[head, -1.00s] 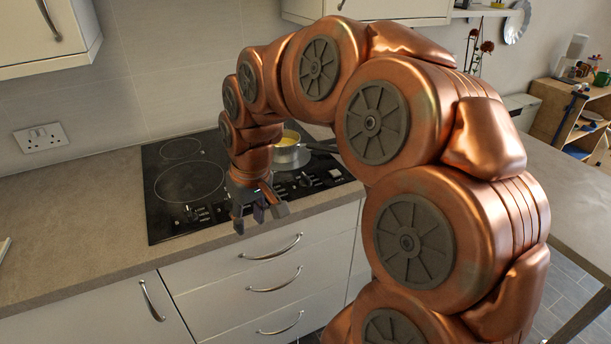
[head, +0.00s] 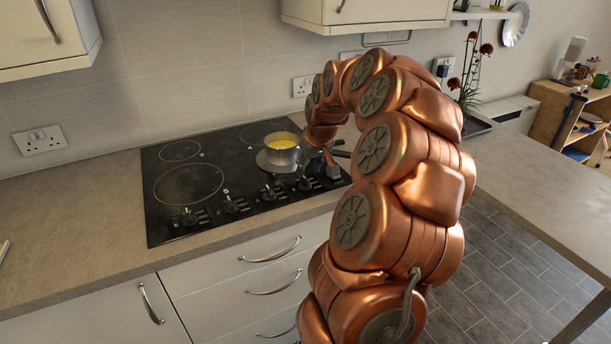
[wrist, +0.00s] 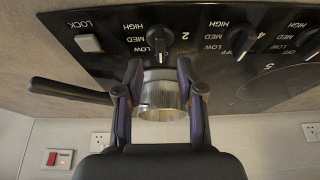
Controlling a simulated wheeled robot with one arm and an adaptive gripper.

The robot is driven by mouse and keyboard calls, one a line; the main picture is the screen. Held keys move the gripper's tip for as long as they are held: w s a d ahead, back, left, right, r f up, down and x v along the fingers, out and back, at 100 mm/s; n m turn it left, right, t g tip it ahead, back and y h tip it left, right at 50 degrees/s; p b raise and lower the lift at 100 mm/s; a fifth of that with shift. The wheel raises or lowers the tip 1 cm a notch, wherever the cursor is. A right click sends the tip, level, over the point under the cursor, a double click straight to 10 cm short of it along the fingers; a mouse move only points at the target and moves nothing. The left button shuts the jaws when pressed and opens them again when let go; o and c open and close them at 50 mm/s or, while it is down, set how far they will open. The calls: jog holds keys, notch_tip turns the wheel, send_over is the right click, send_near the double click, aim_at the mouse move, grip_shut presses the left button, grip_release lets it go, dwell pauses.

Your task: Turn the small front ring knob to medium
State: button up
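The black hob (head: 160,225) has a row of black knobs along its front. The rightmost knob (head: 304,184), beside the mark 2, also shows in the wrist view (wrist: 159,38). LOW, MED and HIGH are printed on its left there; its pointer seems to face down the picture, away from MED. Which ring it serves I cannot tell for sure. My gripper (head: 326,168) is at the hob's right side, by the pot. In the wrist view my gripper (wrist: 159,76) has its two fingers spread, empty, with the knob just beyond the tips and roughly centred between them.
A metal pot (head: 283,154) with yellow contents sits on the front right ring; its dark handle (wrist: 70,90) sticks out beside my fingers. Another knob (wrist: 245,33) and a LOCK button (wrist: 88,43) flank the knob.

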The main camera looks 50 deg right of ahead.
aim_at(305, 178)
jog(key=p+x, duration=0.1)
jog(key=x, duration=0.4)
grip_shut()
dwell(0.4)
